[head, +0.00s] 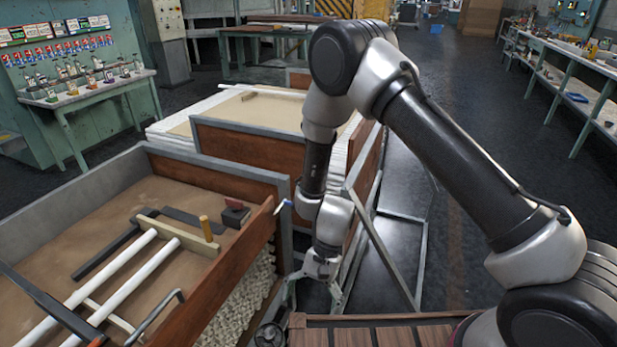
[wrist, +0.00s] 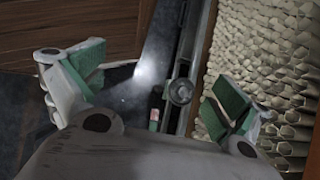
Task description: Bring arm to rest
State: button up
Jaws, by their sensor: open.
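My gripper (head: 318,290) hangs at the end of my arm, pointing down beside the right side of a wooden bin, above the dark floor. In the wrist view my gripper (wrist: 158,95) shows two green-padded fingers spread wide apart. Nothing is between the pads. My arm is bent, with its elbow high at the top of the head view and the forearm hanging down.
A bin (head: 215,160) on the left holds white tubes (head: 120,285) and several tools. A stack of tube ends (head: 240,300) lines its side, near my gripper. A second bin (head: 250,145) stands behind. A slatted wooden surface (head: 400,332) lies in front. Floor at right is clear.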

jog(key=w+d+r+n+t+h, duration=0.1)
jog(key=w+d+r+n, duration=0.15)
jog(key=d+r, duration=0.85)
jog(key=w+d+r+n+t+h, duration=0.1)
jog(key=d+r+n, duration=0.5)
jog(key=r, duration=1)
jog(key=s+d+r+m+t, duration=0.2)
jog(key=s+d+r+t, duration=0.2)
jog(key=d+r, duration=0.4)
jog(key=s+d+r+m+t+h, duration=0.1)
jog(key=s+d+r+t, duration=0.3)
jog(key=d+r, duration=0.5)
jog(key=shift+s+d+r+m, duration=0.3)
jog(key=shift+d+m, duration=0.15)
jog(key=shift+d, duration=0.55)
jog(key=shift+w, duration=0.1)
